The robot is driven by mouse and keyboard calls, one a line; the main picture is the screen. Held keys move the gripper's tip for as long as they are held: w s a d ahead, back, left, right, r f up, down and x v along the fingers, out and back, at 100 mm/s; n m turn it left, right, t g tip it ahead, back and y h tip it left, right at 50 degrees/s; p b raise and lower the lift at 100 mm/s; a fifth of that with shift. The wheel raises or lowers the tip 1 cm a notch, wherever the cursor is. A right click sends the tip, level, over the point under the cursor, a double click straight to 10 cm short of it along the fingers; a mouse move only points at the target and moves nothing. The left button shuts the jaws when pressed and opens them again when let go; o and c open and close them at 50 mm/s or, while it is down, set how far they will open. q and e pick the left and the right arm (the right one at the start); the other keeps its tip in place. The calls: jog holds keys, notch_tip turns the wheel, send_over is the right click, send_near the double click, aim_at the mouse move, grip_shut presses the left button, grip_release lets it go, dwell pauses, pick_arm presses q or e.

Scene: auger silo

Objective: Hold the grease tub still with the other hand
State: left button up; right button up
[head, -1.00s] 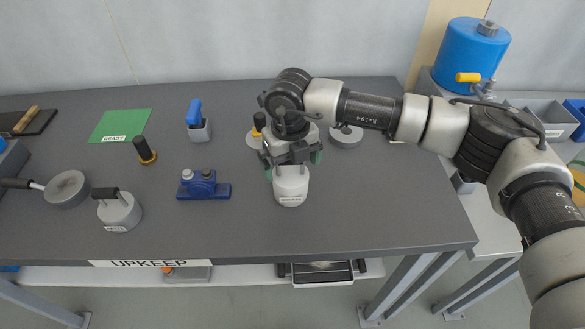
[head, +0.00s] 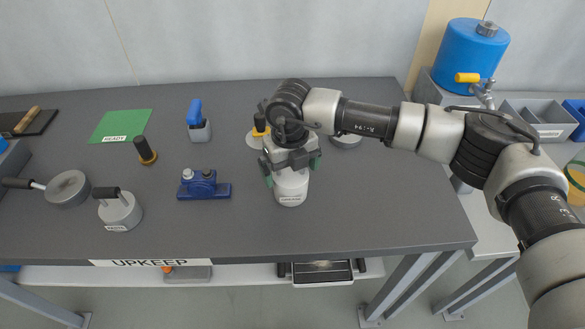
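A white tub with a small label (head: 291,192), which I take for the grease tub, stands upright near the middle of the dark table. The label is too small to read. My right gripper (head: 292,170) points down over it, with one green-padded finger on either side. The fingers look spread wider than the tub, with a gap showing at the right finger. The gripper hides the tub's top. My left gripper is not in view.
A blue device (head: 203,186) stands left of the tub. A yellow-and-black item (head: 259,130) and a grey disc (head: 346,140) lie behind my gripper. A grey handled can (head: 119,211) stands at the front left. The table right of the tub is clear.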

jog(key=shift+s+r, duration=0.1)
notch_tip(320, 180, up, 11)
jog(key=shift+f+b, duration=0.2)
jog(key=shift+b, duration=0.6)
